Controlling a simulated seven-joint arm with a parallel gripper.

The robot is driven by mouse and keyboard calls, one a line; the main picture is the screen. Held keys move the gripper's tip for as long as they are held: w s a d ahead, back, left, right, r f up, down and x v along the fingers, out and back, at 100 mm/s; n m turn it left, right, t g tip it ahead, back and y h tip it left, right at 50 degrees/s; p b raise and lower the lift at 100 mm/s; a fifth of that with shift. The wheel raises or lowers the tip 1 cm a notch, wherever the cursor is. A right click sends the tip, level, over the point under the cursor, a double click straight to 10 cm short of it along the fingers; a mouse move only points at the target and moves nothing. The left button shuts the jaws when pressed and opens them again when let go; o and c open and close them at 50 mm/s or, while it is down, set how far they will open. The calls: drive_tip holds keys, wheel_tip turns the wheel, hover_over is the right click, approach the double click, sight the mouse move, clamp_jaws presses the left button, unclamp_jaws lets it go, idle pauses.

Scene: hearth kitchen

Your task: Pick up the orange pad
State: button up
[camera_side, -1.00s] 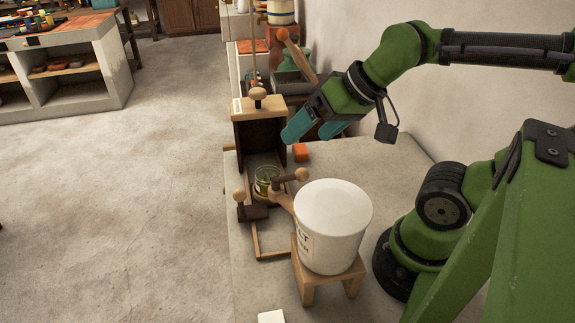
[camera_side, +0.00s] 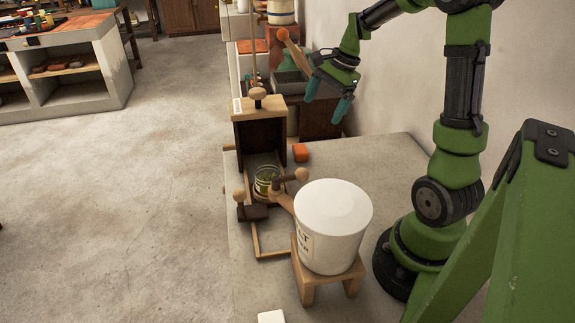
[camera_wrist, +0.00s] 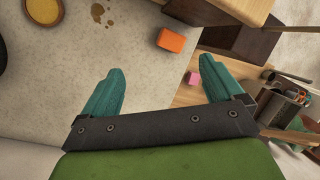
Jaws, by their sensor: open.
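The orange pad (camera_side: 300,152) is a small block lying on the grey counter, just right of the wooden press frame. In the wrist view the orange pad (camera_wrist: 171,40) lies beyond my fingertips, a little right of the middle between them. My gripper (camera_side: 328,92) has teal fingers, is open and empty, and is above and behind the pad in the side view. In the wrist view my gripper (camera_wrist: 159,82) shows its two fingers spread well apart with nothing between them.
A wooden frame with a dark panel (camera_side: 259,135) stands left of the pad. A green jar (camera_side: 266,181) sits in front of that panel. A white bucket (camera_side: 335,215) rests on a wooden stool nearer the camera. The counter (camera_side: 385,158) right of the pad is clear.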

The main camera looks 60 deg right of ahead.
drive_tip(key=w+d+f+m, duration=0.1)
drive_tip(key=d+f+m, duration=0.1)
drive_tip(key=d+m, duration=0.3)
drive_tip(key=m+y, duration=0.1)
drive_tip(key=m, duration=0.1)
hover_over(304, 148)
drive_tip(key=d, duration=0.1)
drive_tip(key=f, duration=0.9)
drive_tip(key=shift+s, duration=0.35)
drive_tip(key=shift+s+x, duration=0.2)
drive_tip(key=shift+x, duration=1.15)
drive_tip(key=shift+s+x, duration=0.25)
drive_tip(key=shift+x, duration=1.15)
drive_tip(key=shift+d+f, duration=0.15)
drive_tip(key=shift+c, duration=0.4)
drive_tip(key=c, duration=1)
